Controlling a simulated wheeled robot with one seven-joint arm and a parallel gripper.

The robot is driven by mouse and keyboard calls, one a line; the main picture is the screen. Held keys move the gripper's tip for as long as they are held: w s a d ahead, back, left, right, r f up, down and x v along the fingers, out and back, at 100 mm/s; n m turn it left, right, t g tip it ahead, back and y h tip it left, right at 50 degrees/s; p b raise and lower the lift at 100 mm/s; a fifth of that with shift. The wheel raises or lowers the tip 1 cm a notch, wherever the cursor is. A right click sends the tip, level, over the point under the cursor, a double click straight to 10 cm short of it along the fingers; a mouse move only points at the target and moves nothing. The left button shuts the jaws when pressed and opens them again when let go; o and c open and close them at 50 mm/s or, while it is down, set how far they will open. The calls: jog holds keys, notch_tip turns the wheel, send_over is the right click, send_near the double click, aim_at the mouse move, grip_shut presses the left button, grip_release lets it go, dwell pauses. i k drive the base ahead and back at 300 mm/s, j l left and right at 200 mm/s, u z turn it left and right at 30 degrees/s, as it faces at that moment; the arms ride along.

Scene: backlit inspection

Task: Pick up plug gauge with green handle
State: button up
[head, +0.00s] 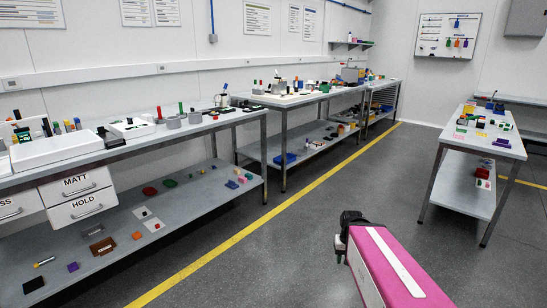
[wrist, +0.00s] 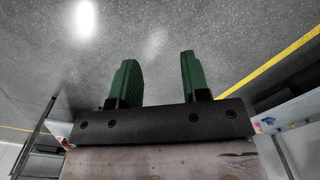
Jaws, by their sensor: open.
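The left bench (head: 220,127) carries many small parts and has a lower shelf (head: 120,225) with scattered blocks. Drawers (head: 80,195) are marked MATT and HOLD. A further bench (head: 320,93) stands behind. A right table (head: 500,150) holds coloured pieces. The grey aisle (head: 290,240) between is clear.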

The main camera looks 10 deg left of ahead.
aim_at(183, 115)
jog(key=i+l+u, duration=0.1)
jog(key=i+u, duration=0.2)
jog(key=i, duration=0.25)
jog(key=i+l+u, duration=0.25)
jog(key=i, duration=0.3)
jog(key=i+l+u, duration=0.3)
jog(key=i, duration=0.2)
